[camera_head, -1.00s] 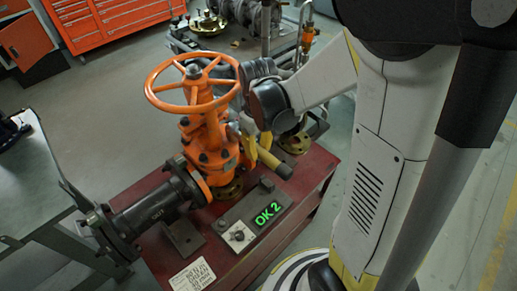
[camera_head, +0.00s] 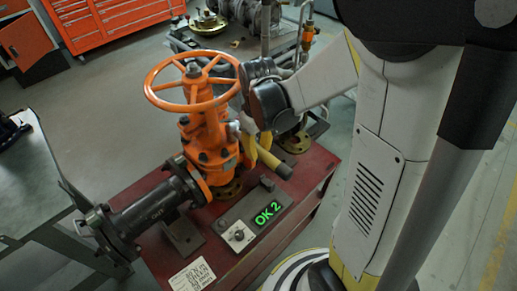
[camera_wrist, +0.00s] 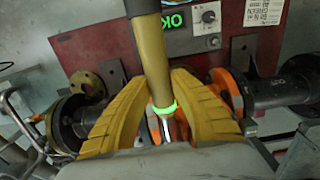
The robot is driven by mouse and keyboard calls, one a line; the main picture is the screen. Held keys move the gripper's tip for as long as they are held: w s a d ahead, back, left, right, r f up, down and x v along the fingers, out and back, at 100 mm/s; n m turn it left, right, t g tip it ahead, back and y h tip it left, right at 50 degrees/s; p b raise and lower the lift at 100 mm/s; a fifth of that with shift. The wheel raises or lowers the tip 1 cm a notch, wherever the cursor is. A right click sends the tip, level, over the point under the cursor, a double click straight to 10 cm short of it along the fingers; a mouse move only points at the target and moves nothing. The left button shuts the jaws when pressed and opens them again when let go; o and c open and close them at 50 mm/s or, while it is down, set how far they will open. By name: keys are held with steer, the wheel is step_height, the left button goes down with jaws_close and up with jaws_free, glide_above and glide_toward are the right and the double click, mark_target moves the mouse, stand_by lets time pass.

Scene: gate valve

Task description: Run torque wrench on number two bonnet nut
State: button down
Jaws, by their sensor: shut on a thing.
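The orange gate valve (camera_head: 205,130) with its handwheel (camera_head: 193,82) stands on the dark red bench. The torque wrench (camera_head: 274,164) has an olive-yellow handle with a dark end; in the wrist view its handle (camera_wrist: 152,55) runs down to a glowing green ring (camera_wrist: 160,109) and a steel shaft. My gripper (camera_head: 256,148), with yellow fingers, is shut around the wrench beside the bonnet. The wrench's head and the number two nut are hidden behind the gripper and valve. A display box (camera_head: 269,213) on the bench reads "OK 2" in green.
The red bench (camera_head: 310,190) carries a black flanged pipe (camera_head: 150,210) left of the valve and a white placard (camera_head: 192,276) at the front. A grey table (camera_head: 35,170) stands at the left. Another bench with pipework (camera_head: 235,40) is behind. Floor is clear between.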

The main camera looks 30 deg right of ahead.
steer(key=shift+f+b, duration=0.45)
steer(key=shift+b, duration=0.1)
stand_by(0.9)
steer(key=shift+r, duration=0.4)
stand_by(1.5)
